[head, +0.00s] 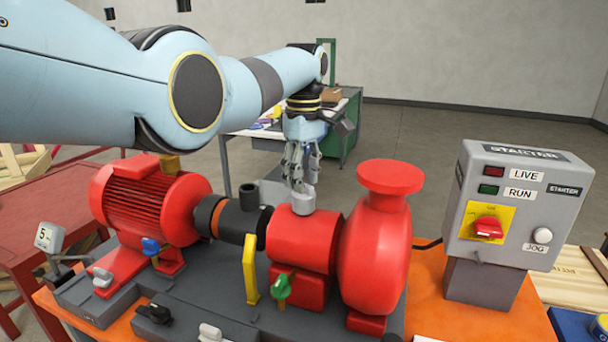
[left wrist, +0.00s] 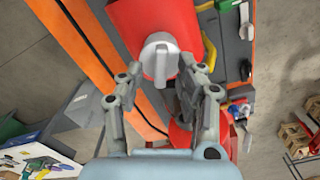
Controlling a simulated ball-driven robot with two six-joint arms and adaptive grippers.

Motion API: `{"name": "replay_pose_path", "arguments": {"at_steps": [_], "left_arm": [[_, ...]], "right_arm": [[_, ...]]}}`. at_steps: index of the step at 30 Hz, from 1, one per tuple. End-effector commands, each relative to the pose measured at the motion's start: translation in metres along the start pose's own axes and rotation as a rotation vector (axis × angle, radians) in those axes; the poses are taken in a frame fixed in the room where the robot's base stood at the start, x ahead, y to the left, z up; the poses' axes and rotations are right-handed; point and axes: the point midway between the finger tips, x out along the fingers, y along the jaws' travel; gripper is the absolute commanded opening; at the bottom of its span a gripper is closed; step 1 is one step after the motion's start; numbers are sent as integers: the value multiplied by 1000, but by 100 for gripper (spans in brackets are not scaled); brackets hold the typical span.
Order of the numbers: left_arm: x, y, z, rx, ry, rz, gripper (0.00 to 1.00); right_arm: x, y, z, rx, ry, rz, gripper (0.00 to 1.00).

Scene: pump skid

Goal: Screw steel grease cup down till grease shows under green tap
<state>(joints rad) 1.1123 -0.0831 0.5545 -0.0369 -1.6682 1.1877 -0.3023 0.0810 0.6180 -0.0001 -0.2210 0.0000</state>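The steel grease cup (head: 303,199) stands upright on top of the red bearing housing (head: 300,240). The green tap (head: 281,288) is low on the front of that housing; I see no grease under it. My left gripper (head: 299,178) points down over the cup. In the left wrist view the cup (left wrist: 158,56), with a bar across its top, lies between the two fingertips of the left gripper (left wrist: 160,68). The fingers are open, with a gap on each side of the cup. My right gripper is not in view.
A red pump casing (head: 377,250) with a flange stands right of the housing. A yellow handle (head: 250,268), dark coupling (head: 238,218) and red motor (head: 150,200) are to the left. The grey starter box (head: 515,205) is at the right. A table stands behind.

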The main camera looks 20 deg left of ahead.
Motion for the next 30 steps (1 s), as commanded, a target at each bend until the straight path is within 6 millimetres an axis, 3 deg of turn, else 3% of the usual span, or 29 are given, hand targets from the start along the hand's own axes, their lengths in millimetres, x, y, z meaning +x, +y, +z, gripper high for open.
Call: {"name": "replay_pose_path", "arguments": {"at_steps": [3, 11, 19, 30], "left_arm": [[6, 0, 0, 0, 0, 0, 37], [7, 0, 0, 0, 0, 0, 35], [7, 0, 0, 0, 0, 0, 0], [6, 0, 0, 18, 0, 0, 0]], "right_arm": [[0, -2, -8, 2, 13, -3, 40], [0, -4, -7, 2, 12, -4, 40], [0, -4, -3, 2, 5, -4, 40], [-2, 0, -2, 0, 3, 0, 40]]}}
